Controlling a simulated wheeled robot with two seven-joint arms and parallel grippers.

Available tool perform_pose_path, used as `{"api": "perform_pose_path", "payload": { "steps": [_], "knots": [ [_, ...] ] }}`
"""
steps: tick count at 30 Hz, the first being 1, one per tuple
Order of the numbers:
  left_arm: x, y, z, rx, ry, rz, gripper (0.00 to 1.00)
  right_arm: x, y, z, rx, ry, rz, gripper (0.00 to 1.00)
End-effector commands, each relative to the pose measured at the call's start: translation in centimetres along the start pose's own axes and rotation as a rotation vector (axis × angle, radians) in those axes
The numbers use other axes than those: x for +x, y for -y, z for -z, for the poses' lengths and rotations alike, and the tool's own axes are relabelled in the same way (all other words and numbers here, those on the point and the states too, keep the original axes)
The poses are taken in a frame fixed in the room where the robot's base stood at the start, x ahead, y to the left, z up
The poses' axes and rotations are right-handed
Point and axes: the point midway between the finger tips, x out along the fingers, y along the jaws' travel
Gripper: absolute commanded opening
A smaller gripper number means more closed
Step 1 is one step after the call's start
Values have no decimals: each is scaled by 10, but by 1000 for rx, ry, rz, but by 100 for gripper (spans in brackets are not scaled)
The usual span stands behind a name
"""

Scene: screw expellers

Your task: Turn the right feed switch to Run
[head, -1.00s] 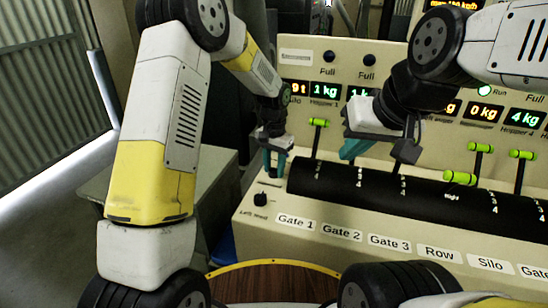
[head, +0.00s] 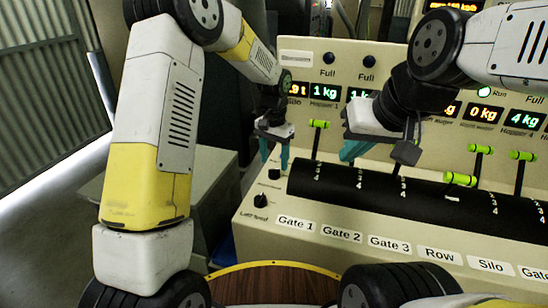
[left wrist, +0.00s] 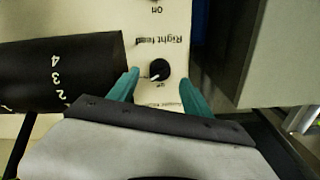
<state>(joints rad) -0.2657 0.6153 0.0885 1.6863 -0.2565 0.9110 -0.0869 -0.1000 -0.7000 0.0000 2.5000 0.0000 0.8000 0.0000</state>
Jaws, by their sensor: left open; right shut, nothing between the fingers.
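The right feed switch (left wrist: 160,69) is a small black knob with a white pointer mark. In the left wrist view it lies between the two teal fingertips of my left gripper (left wrist: 159,76), under the label "Right feed". In the head view the knob (head: 274,174) sits on the panel's left end, just below the open fingers of my left gripper (head: 274,160). The fingertips appear apart from it. The word at its pointer is too blurred to read. My right gripper (head: 352,152) is shut and empty above the black drum, to the right.
The left feed knob (head: 261,201) sits in front of the right feed switch. The black drum (head: 330,181) with numbers and green-handled levers (head: 319,124) stands close on the right. A grey box (head: 213,185) is to the left of the panel.

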Motion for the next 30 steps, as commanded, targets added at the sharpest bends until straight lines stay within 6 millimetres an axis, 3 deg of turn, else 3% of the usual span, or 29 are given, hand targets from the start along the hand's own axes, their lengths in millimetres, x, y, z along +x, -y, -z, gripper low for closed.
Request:
{"api": "perform_pose_path", "payload": {
  "steps": [3, 7, 21, 26, 30],
  "knots": [
    [-21, 0, 1, 1, -4, 1, 57, 0, 0, 0, 0, 0, 0, 0],
    [-34, 0, 0, 1, -1, 1, 57, 0, 0, 0, 0, 0, 0, 0],
    [-46, 2, -4, -7, -9, 1, 57, 0, 0, 0, 0, 0, 0, 0],
    [-84, 10, -31, -59, -67, 8, 57, 0, 0, 0, 0, 0, 0, 0],
    [-131, 16, -77, -138, -151, 12, 57, 0, 0, 0, 0, 0, 0, 0]
  ]
}}
